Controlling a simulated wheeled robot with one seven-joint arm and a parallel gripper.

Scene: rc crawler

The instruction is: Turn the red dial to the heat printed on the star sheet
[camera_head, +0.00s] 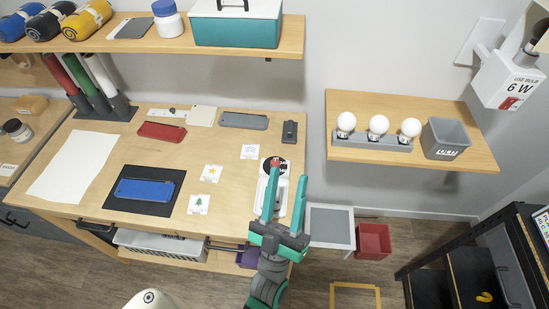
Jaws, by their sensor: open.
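The red dial (275,161) shows as a small red piece on a dark round face, at the far end of a white unit near the right side of the workbench. My gripper (289,173) is open, with its two teal fingers pointing away from me over the white unit. The left fingertip overlaps the dial's near edge in the picture; I cannot tell whether it touches. The right fingertip is to the right of the dial. The star sheet (211,173) lies left of the unit, showing an orange star; its print is too small to read.
A tree sheet (199,204) and another white sheet (249,152) lie nearby. A blue case (145,190) rests on a black mat. A low shelf (345,154) with white bulbs and a grey bin (446,138) stands right. A teal toolbox (235,28) sits on the upper shelf.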

